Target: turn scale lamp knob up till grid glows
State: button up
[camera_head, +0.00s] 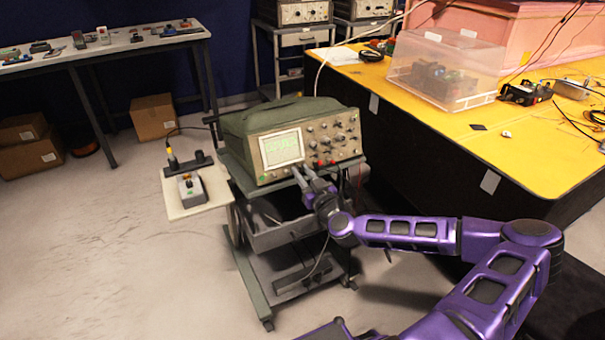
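The oscilloscope (256,122), with a green cover and a beige front panel, stands on top of a cart. Its screen (281,149) is pale green with faint grid lines; I cannot tell whether the scale lamp lights them. Several dark knobs (338,124) sit on the panel right of the screen. My gripper (302,170) is at the panel's lower edge, just below and right of the screen. I cannot tell its finger gap or whether it touches a knob. The scale lamp knob cannot be made out; the fingers cover part of the panel there.
The grey-green cart (262,238) has lower shelves. A side board (197,205) at its left carries a small grey device (190,187). A yellow table (480,150) with a clear plastic box (446,70) stands at the right. Floor at left is open.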

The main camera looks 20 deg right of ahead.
grip_shut()
